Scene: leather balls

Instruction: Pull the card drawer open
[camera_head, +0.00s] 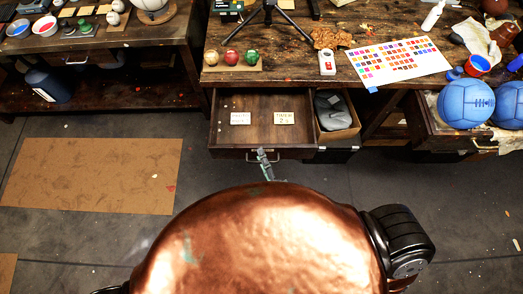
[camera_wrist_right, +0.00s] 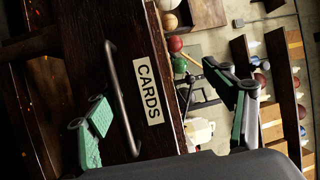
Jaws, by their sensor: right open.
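The card drawer (camera_head: 265,110) is pulled out from under the workbench in the head view. Two pale cards, the left card (camera_head: 240,118) and the right card (camera_head: 284,118), lie inside it. In the right wrist view, the drawer front bears a white CARDS label (camera_wrist_right: 149,91) and a dark bar handle (camera_wrist_right: 122,100). My right gripper (camera_head: 264,157) is at the drawer front. In the wrist view its fingers (camera_wrist_right: 156,84) are apart, one to each side of the handle in the picture; contact with the handle cannot be told. My left gripper is not in view.
A compartment with a dark grey item (camera_head: 333,108) adjoins the drawer on the right. Another open drawer (camera_head: 440,125) holds blue balls (camera_head: 465,103). Three small balls (camera_head: 228,57) sit on the benchtop above. A cardboard sheet (camera_head: 95,175) lies on the floor at left.

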